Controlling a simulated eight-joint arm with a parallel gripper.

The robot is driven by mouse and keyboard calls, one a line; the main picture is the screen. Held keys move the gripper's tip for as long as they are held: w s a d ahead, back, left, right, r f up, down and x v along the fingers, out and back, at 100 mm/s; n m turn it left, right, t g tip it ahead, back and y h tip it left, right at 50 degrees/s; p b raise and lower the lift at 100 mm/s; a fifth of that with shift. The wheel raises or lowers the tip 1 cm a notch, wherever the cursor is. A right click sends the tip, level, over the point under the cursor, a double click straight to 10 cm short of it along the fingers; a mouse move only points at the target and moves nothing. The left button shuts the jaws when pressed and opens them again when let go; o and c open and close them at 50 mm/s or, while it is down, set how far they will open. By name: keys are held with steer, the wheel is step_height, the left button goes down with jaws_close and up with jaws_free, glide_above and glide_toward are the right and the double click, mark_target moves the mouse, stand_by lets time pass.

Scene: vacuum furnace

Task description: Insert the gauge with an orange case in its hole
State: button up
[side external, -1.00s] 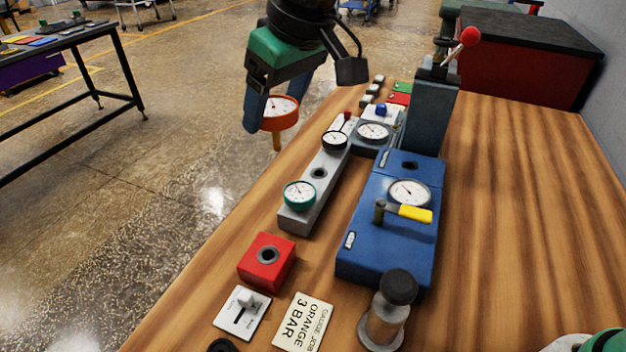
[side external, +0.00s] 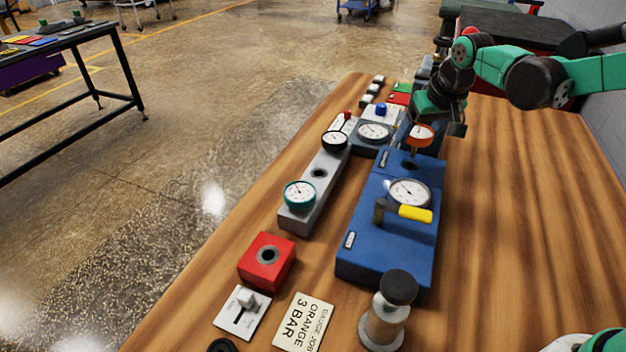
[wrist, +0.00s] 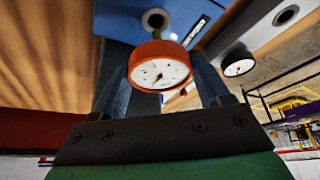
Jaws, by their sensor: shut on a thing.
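The orange-cased gauge (side external: 419,135), with a white dial, is held in my gripper (side external: 428,127) above the far end of the blue block. An empty round hole (side external: 409,165) in that blue block (side external: 362,235) lies just below and nearer the camera; the gauge looks apart from it. In the wrist view the gauge (wrist: 158,72) sits between my gripper's fingers (wrist: 160,85), dial facing the camera, with the hole (wrist: 155,20) beyond it. The lower end of the gauge's stem is hard to make out.
The blue block carries a white-dial gauge (side external: 408,192) and a yellow-handled lever (side external: 414,214). To its left, a grey rack (side external: 312,205) holds green and black gauges with an empty hole between. A red block (side external: 267,262) with a hole stands nearer. Bare wood lies right.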

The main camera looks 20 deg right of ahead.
steer(key=shift+f, duration=0.4)
steer(key=shift+f, duration=0.35)
stand_by(0.7)
steer(key=shift+f, duration=0.8)
steer(key=shift+f, duration=0.15)
steer(key=shift+f, duration=0.5)
steer(key=shift+f, duration=0.15)
stand_by(0.5)
steer(key=o, duration=1.3)
steer(key=shift+o, duration=0.2)
